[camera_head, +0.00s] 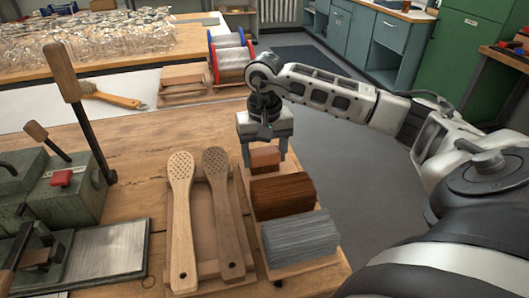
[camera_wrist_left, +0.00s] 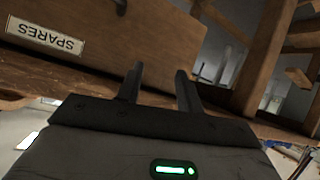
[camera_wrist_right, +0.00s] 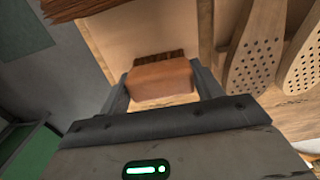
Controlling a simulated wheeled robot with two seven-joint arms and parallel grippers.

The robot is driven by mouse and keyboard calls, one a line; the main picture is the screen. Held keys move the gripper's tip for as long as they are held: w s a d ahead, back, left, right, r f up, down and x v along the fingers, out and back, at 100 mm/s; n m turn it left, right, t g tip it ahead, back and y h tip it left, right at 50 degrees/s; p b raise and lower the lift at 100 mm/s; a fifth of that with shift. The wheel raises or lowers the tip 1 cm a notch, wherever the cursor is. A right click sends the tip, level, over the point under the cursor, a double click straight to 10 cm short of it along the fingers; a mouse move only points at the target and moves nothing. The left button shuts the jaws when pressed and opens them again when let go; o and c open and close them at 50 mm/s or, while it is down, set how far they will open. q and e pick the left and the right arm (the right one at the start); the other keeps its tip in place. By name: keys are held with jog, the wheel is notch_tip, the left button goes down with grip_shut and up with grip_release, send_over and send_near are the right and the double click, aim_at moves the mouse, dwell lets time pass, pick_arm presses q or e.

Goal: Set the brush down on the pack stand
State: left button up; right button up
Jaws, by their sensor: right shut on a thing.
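My right gripper (camera_head: 265,162) is shut on an orange-brown block (camera_wrist_right: 160,80), with one finger at each side, over the wooden tray (camera_wrist_right: 110,30). The block also shows in the head view (camera_head: 265,155). A finished-looking brush (camera_head: 110,97) with a wooden handle and pale bristles lies at the back left, apart from both grippers. I cannot tell which thing is the pack stand. My left gripper (camera_wrist_left: 157,85) is outside the head view. Its fingers are apart and empty, before a wooden panel with a SPARES label (camera_wrist_left: 45,37).
Two perforated wooden brush bodies (camera_head: 181,215) (camera_head: 222,210) lie beside brown (camera_head: 283,196) and grey (camera_head: 300,236) bristle bundles. A green machine (camera_head: 60,190) with an upright lever (camera_head: 65,75) stands left. Spools (camera_head: 230,60) and wrapped packs (camera_head: 90,42) are behind.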

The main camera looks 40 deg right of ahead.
aim_at(265, 151)
jog(key=o, duration=1)
jog(key=shift+f, duration=0.1)
jog(key=shift+c, duration=0.2)
notch_tip(265, 151, up, 12)
jog(key=shift+p, duration=0.4)
